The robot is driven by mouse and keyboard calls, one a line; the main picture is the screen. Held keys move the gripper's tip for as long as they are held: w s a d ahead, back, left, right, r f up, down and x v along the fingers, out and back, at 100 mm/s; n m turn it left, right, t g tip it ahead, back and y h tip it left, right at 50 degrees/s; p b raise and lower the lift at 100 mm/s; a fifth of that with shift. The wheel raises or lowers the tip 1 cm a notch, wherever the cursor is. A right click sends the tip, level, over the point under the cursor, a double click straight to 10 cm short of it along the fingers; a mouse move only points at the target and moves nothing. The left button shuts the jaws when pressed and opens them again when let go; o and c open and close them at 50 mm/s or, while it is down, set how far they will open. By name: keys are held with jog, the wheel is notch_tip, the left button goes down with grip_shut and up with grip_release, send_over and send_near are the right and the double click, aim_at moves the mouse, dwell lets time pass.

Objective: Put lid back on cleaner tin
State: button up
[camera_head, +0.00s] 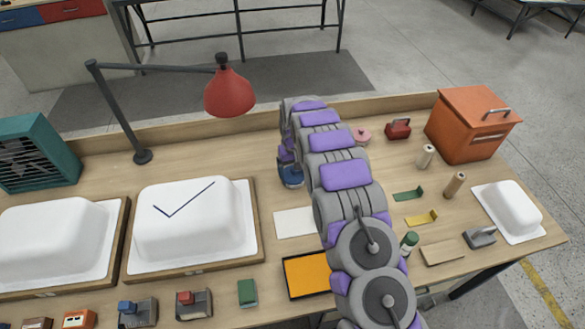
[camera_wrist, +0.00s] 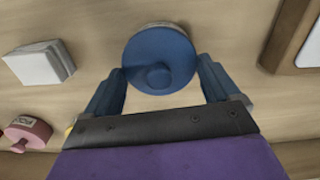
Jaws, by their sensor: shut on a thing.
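My gripper (camera_wrist: 161,80) points down over the bench, with its two blue fingers closed in on either side of a round blue lid with a knob (camera_wrist: 158,60). In the head view the blue lid (camera_head: 291,175) shows just left of my arm, under my gripper (camera_head: 287,158). A thin pale edge, possibly the tin (camera_wrist: 160,25), shows past the lid's far side in the wrist view. The lid hides most of what is under it, so I cannot tell whether it is seated or held just above.
A pink round tin (camera_head: 362,135) and a red box (camera_head: 398,128) stand behind my arm. A tub shell on a board (camera_head: 195,222) lies left, under a red lamp (camera_head: 229,92). A pale block (camera_wrist: 38,62) sits beside the lid. Bare bench lies around the lid.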

jog(key=shift+a, duration=0.1)
jog(key=o, duration=0.8)
jog(key=shift+c, duration=0.2)
jog(key=shift+r, duration=0.1)
jog(key=shift+r+p, duration=1.25)
jog(key=shift+r, duration=2.15)
jog(key=shift+c, duration=0.5)
grip_shut()
